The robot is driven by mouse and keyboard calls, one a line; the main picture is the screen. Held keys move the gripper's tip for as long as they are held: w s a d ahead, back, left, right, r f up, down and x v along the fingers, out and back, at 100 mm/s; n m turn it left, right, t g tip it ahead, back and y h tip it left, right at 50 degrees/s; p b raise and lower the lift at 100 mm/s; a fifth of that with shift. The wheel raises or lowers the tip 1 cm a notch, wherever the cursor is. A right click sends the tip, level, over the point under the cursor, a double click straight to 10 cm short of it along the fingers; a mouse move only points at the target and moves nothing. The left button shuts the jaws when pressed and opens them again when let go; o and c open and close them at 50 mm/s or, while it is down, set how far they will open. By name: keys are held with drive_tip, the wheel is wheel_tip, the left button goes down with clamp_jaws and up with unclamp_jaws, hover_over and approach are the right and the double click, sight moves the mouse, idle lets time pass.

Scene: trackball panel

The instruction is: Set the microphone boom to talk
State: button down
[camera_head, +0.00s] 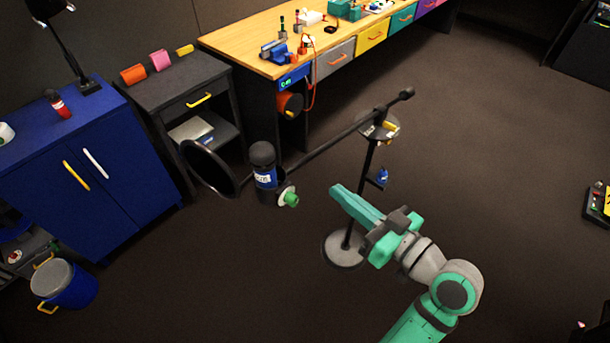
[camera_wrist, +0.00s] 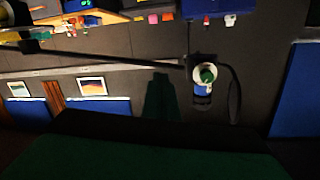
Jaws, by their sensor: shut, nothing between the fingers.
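The microphone boom (camera_head: 330,142) is a long dark bar on a thin upright stand (camera_head: 365,185) with a round grey base. Its left end carries a blue and black microphone (camera_head: 264,178) with a green-tipped white knob and a round black pop filter (camera_head: 210,168). A pale plate (camera_head: 381,124) with small markings and a yellow piece sits at the pivot; I cannot read the markings. My gripper (camera_head: 337,190) is shut and empty, in front of the stand, apart from the microphone. The boom (camera_wrist: 110,59) and microphone (camera_wrist: 201,92) also show in the wrist view.
A wooden workbench (camera_head: 255,38) with coloured drawers stands behind. A dark side table (camera_head: 180,80), a blue cabinet (camera_head: 70,150) and a blue bin (camera_head: 75,287) are at left. A small blue bottle-like object (camera_head: 382,176) hangs on the stand.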

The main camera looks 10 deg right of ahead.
drive_tip(key=s+d+r+n+g, duration=0.2)
drive_tip(key=s+r+n, duration=0.2)
drive_tip(key=y, duration=0.1)
approach(293, 171)
drive_tip(key=shift+n+g, duration=0.3)
drive_tip(key=shift+g, duration=0.1)
drive_tip(key=x, duration=0.6)
drive_tip(key=shift+w+a+r, duration=0.15)
drive_tip(key=shift+w+r, duration=0.05)
drive_tip(key=shift+r, duration=0.05)
drive_tip(key=shift+w, duration=0.1)
